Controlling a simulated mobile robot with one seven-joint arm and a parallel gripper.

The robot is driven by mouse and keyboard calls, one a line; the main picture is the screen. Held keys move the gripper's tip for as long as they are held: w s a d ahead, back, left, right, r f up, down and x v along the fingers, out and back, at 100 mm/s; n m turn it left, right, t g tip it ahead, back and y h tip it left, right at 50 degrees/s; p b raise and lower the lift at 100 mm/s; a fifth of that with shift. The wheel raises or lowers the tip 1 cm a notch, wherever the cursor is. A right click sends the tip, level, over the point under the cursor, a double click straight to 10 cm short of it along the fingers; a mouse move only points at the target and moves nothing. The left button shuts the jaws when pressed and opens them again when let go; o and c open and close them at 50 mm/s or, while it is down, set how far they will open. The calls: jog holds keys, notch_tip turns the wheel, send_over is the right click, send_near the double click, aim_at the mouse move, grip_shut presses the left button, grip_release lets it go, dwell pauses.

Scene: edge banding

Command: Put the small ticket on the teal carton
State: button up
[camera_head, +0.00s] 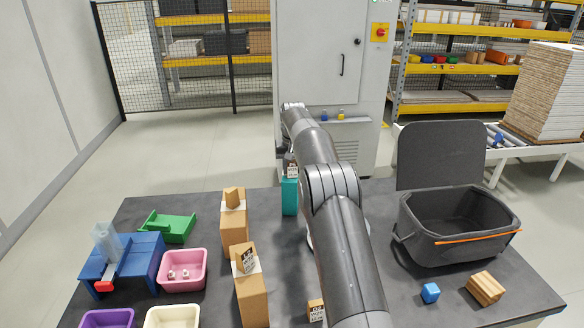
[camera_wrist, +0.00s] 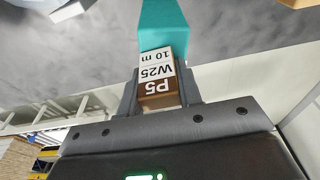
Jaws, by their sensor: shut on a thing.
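My gripper (camera_wrist: 160,82) is shut on a small ticket (camera_wrist: 156,70), a brown block with a white printed face reading P5, W25, 10 m. The teal carton (camera_wrist: 163,25) lies just beyond the ticket in the wrist view. In the head view the teal carton (camera_head: 290,198) stands upright on the dark table, and the ticket (camera_head: 292,172) shows at its top, partly hidden by my arm. I cannot tell whether the ticket touches the carton. My gripper is mostly hidden behind my arm in the head view.
Two tan cartons (camera_head: 234,228) (camera_head: 252,298) with tickets on top stand left of the teal carton. Another ticket block (camera_head: 316,311) is at the front. A pink bin (camera_head: 182,284), green tray (camera_head: 180,228) and blue fixture (camera_head: 135,262) are left; an open dark crate (camera_head: 455,255) is right.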

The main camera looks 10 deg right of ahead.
aim_at(293, 175)
jog(key=o, duration=0.9)
jog(key=shift+f, duration=0.1)
jog(key=shift+o, duration=0.2)
notch_tip(293, 175, up, 11)
jog(key=s, duration=0.2)
jog(key=s+d+r+t, duration=0.1)
jog(key=s+d+r, duration=0.1)
jog(key=s+r, duration=0.85)
jog(key=s+r+t, duration=0.1)
jog(key=s+r, duration=0.3)
jog(key=s, duration=1)
jog(key=s+f, duration=0.4)
jog(key=s, duration=0.5)
jog(key=s+f+t, duration=0.1)
jog(key=s+f, duration=0.4)
jog(key=s, duration=0.5)
jog(key=s+f, duration=0.5)
jog(key=s, duration=0.4)
jog(key=shift+s+d+t, duration=0.25)
jog(key=shift+s+t, duration=0.15)
jog(key=shift+o, duration=0.5)
